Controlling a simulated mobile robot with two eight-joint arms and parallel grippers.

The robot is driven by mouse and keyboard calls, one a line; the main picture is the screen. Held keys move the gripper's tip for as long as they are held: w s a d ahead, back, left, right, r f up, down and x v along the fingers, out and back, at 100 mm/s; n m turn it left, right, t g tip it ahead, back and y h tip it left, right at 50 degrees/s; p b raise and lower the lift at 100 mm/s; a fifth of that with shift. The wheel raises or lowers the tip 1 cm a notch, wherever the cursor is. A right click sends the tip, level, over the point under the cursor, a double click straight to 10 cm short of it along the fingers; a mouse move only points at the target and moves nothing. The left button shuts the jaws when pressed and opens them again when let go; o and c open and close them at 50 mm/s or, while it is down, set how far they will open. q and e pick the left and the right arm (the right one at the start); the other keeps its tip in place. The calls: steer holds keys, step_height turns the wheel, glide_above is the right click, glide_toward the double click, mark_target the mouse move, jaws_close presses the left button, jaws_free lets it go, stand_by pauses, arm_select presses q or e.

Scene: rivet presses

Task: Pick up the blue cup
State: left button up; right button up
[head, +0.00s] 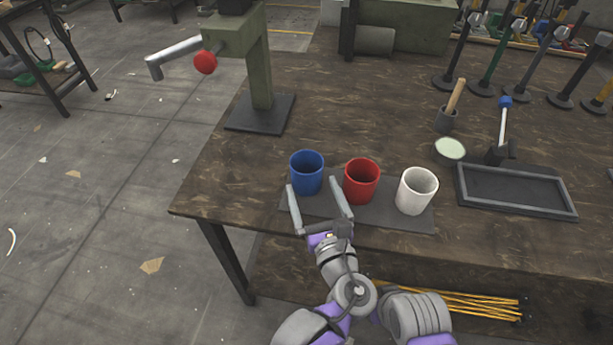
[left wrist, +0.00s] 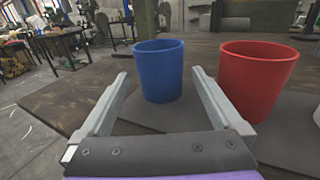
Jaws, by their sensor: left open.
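The blue cup (head: 307,174) stands upright on a dark mat (head: 386,217) near the front left of the wooden table. A red cup (head: 361,181) stands just to its right. My left gripper (head: 316,194) is open and empty, with its fingers pointing toward the blue cup from the front. In the left wrist view, the blue cup (left wrist: 159,70) shows ahead, between the lines of the two fingers (left wrist: 160,78). The right finger lies between the blue cup and the red cup (left wrist: 256,80). I cannot tell whether any finger touches a cup. My right gripper is not in view.
A white cup (head: 416,191) stands right of the red cup on the mat. A green press (head: 259,75) with a red knob stands behind at the left. A shallow tray (head: 516,207) lies to the right.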

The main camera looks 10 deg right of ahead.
mark_target(311, 183)
arm_select(q)
steer(key=w, duration=0.3)
steer(key=shift+w+a, duration=0.25)
steer(key=shift+c, duration=0.3)
steer(key=c, duration=1.1)
step_height(311, 183, up, 10)
steer(key=p, duration=0.3)
steer(key=shift+c, duration=0.2)
steer(key=shift+s, duration=0.15)
